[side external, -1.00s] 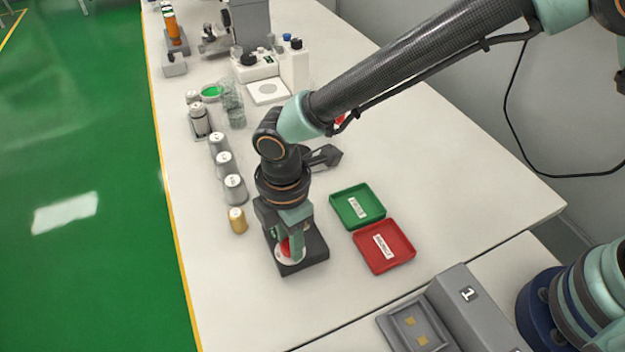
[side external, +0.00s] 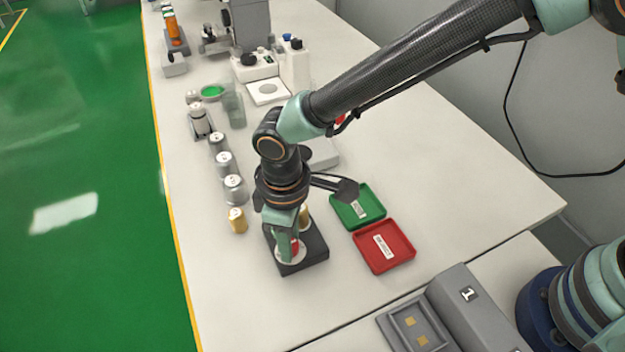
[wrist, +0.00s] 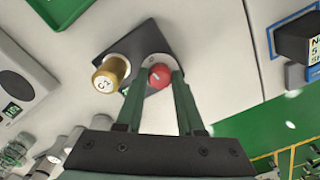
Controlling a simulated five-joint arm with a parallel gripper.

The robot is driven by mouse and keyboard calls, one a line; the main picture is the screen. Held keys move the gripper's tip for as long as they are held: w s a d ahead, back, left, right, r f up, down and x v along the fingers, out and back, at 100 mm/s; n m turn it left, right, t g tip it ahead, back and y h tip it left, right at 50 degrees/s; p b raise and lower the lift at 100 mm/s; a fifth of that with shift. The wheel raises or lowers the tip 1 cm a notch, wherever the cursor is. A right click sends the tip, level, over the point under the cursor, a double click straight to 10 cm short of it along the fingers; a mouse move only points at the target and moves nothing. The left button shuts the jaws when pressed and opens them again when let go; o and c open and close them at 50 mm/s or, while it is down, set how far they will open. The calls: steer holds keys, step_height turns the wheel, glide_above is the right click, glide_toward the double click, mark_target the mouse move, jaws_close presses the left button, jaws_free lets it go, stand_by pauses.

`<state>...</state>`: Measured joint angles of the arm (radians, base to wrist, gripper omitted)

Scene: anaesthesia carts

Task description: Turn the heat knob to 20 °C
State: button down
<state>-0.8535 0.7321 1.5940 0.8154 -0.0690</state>
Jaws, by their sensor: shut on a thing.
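The heat knob (side external: 295,247) is small and red. It stands on a pale round dial on a black base plate (side external: 311,262). In the wrist view the red knob (wrist: 160,76) has a small white mark on top and sits between my two green fingers. My gripper (side external: 289,247) points down over the plate and is shut on the knob; in the wrist view my gripper (wrist: 156,84) reaches up to it. The dial's scale is too small or hidden to read.
A green tray (side external: 345,220) and a red tray (side external: 361,259) lie right of the plate. Another gold-coloured weight (side external: 237,221) and several grey ones (side external: 234,188) stand in a row at left. A pale flat device (side external: 322,153) lies behind my wrist.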

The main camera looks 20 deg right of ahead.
steer(key=shift+m, duration=0.7)
steer(key=c, duration=0.5)
jaws_free()
step_height(320, 180, up, 12)
steer(key=shift+r, duration=0.1)
